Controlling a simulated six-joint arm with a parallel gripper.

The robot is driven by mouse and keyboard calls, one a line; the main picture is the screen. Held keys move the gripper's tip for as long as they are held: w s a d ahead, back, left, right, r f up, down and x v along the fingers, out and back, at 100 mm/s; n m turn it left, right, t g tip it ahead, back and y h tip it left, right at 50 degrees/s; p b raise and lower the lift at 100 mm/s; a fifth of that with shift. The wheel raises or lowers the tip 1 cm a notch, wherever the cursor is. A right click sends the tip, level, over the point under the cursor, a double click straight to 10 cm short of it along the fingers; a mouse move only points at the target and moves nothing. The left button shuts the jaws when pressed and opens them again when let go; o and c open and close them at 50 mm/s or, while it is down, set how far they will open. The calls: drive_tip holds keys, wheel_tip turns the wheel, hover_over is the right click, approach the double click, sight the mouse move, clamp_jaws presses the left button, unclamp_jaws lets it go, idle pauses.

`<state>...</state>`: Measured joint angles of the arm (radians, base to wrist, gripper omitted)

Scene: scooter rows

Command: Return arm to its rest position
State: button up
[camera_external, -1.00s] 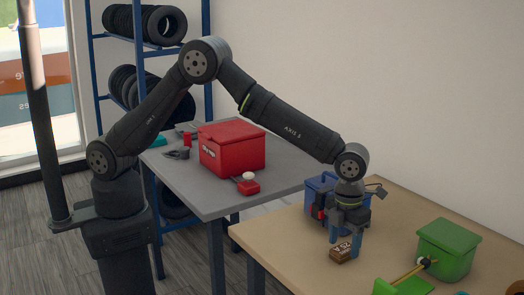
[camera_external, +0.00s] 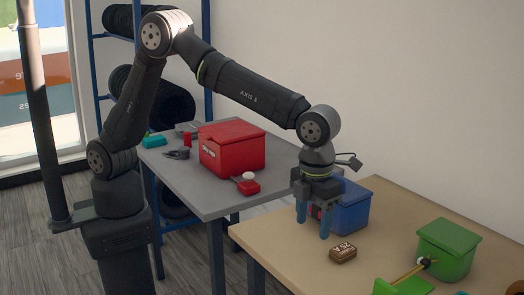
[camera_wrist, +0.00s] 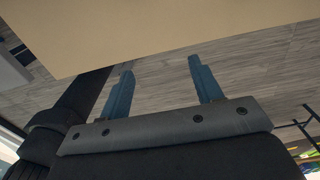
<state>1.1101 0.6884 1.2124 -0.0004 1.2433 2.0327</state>
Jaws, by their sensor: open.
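My gripper (camera_external: 313,222) hangs fingers-down above the left part of the wooden table, in front of the blue box, which it partly hides. Its two blue fingers are apart with nothing between them. In the wrist view the fingers (camera_wrist: 165,90) also stand apart and empty, over the floor beside the table edge. A small brown block with white lettering (camera_external: 343,253) lies on the table to the right of my gripper, apart from it.
The blue box (camera_external: 352,215) stands behind my gripper. A green box (camera_external: 447,250) and a green tray (camera_external: 403,287) are at the right. A red box (camera_external: 232,150) and small items stand on the grey table (camera_external: 185,185). Tire shelves (camera_external: 207,80) are behind my arm.

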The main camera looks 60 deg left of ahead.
drive_tip(key=w+a+r+n, duration=0.1)
drive_tip(key=w+a, duration=0.5)
drive_tip(key=w, duration=0.1)
drive_tip(key=w+a+r+n, duration=0.1)
drive_tip(key=w+a+n, duration=0.1)
drive_tip(key=w+a, duration=0.4)
drive_tip(key=w+a+r+n, duration=0.1)
drive_tip(key=w+a+r, duration=0.1)
drive_tip(key=w+a, duration=0.5)
drive_tip(key=shift+w+a+n, duration=0.1)
drive_tip(key=shift+w+n, duration=0.3)
drive_tip(key=shift+w, duration=1.2)
drive_tip(key=w+a+n, duration=0.2)
drive_tip(key=w+a, duration=0.4)
drive_tip(key=a, duration=0.5)
drive_tip(key=shift+w+a, duration=0.15)
drive_tip(key=shift+w, duration=0.1)
